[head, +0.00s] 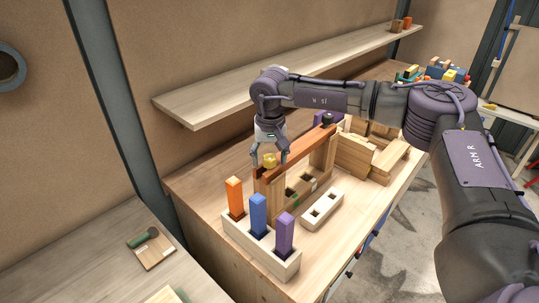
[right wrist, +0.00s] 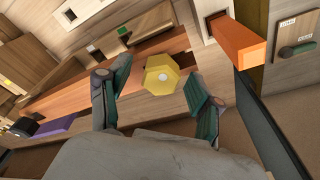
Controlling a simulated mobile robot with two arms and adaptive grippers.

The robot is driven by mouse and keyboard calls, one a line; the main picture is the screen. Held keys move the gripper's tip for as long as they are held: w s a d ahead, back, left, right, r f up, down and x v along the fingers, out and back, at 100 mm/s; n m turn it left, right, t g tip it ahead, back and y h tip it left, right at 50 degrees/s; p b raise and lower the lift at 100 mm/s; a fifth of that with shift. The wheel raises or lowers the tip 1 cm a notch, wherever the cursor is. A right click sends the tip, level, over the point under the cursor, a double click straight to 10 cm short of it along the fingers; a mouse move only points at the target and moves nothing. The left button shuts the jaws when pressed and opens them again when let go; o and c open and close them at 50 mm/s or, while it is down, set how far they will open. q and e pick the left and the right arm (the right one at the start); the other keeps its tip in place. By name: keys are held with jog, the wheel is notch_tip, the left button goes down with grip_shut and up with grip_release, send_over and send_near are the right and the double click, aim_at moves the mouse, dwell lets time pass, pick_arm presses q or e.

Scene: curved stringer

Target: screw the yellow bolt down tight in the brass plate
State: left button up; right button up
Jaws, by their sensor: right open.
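The yellow bolt (head: 269,159) is at the near-left end of a reddish-brown beam (head: 300,152). In the right wrist view its hexagonal yellow head (right wrist: 162,76) has a pale round spot in the middle. My right gripper (head: 269,160) points down over the bolt, its arm coming in from the right. In the right wrist view my right gripper (right wrist: 160,82) is open, with one dark-green-padded finger on each side of the bolt head and gaps between. I cannot make out a separate brass plate; whatever is under the bolt head is hidden. My left gripper is not in view.
A pale block (head: 262,249) holding orange, blue and purple pegs stands in front of the beam. A pale block with holes (head: 322,208) lies to its right. Wooden blocks (head: 372,155) stand behind. A shelf (head: 290,75) runs along the wall above.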

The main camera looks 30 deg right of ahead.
grip_shut()
jog(key=m, duration=0.3)
jog(key=shift+f, duration=0.15)
jog(key=m, duration=0.3)
jog(key=shift+a+m+g+h+b, duration=0.1)
jog(key=shift+m+g+h+b, duration=0.2)
jog(key=shift+m, duration=0.8)
jog(key=m, duration=0.4)
jog(key=shift+f+g, duration=0.1)
jog(key=shift+g, duration=0.3)
jog(key=m, duration=0.4)
jog(key=shift+a+f+g, duration=0.1)
jog(key=shift+g, duration=0.2)
